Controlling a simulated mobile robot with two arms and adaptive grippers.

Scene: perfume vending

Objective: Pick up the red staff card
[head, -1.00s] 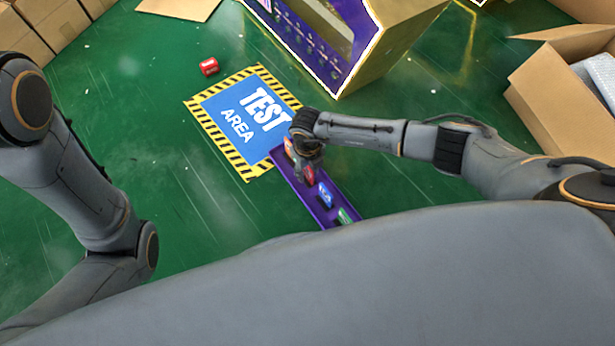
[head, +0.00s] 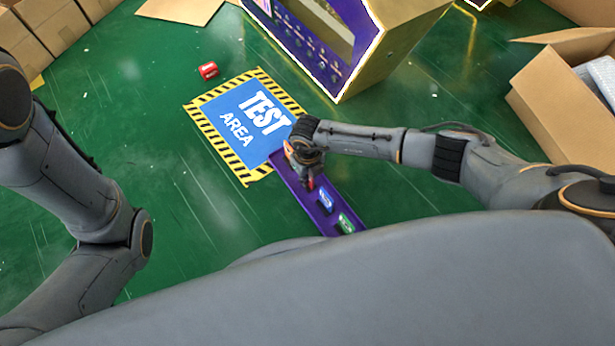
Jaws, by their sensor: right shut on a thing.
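The red staff card (head: 311,184) shows only as a small red patch at the fingertips of my right gripper (head: 309,182), which hides the rest of it. My right gripper points down over the purple tray (head: 318,217) and is shut on the red card. Whether the card is clear of the tray I cannot tell. A blue card (head: 325,197) and a green card (head: 346,223) stand in the tray on the near side of the gripper. An orange card (head: 288,149) shows partly behind my right wrist. My left gripper is out of view.
A blue TEST AREA mat (head: 240,118) with a striped border lies beside the tray. A small red object (head: 208,70) lies on the green floor. A purple and gold vending machine (head: 385,50) stands behind. An open carton (head: 560,95) is at the right.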

